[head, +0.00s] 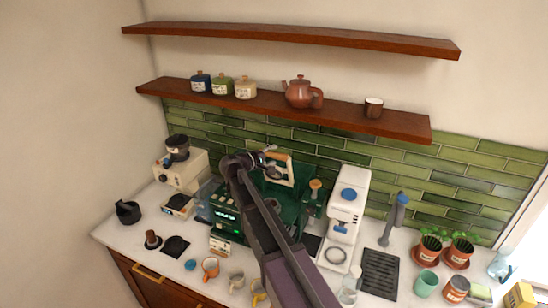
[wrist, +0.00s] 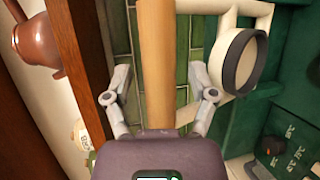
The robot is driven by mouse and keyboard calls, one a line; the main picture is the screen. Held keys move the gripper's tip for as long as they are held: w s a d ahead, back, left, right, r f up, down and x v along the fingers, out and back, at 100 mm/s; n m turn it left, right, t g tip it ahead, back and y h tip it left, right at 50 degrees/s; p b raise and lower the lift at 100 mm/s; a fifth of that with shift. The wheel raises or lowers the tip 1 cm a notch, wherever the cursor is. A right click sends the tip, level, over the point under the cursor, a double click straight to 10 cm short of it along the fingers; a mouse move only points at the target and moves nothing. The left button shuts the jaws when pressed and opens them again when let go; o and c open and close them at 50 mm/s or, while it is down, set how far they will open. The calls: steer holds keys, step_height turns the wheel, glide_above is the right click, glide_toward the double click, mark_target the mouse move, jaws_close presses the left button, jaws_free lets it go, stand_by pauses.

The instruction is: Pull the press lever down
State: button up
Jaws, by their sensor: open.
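The press lever (head: 292,172) is a cream frame with a wooden bar on top, raised above the dark green machine (head: 225,212). In the wrist view its wooden handle (wrist: 156,55) runs from the top edge down between the fingers of my gripper (wrist: 160,80). The fingers are open, one on each side of the handle, with visible gaps. The cream frame and a round dark-rimmed part (wrist: 238,62) show to the right of the handle. In the head view my gripper (head: 268,154) is at the lever's left end, and my arm hides part of the machine.
A wooden shelf (head: 400,123) with a brown teapot (head: 298,93) and jars is above and behind the lever. A white machine (head: 346,200) stands to the right, a cream grinder (head: 182,170) to the left. Several mugs (head: 210,267) stand along the counter front.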

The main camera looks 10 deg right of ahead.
steer(key=shift+w+d+f, duration=0.1)
steer(key=shift+w+d, duration=0.1)
steer(key=shift+d, duration=0.15)
jaws_close()
steer(key=shift+s+f+b, duration=0.1)
steer(key=shift+s+b, duration=0.05)
steer(key=shift+b, duration=0.15)
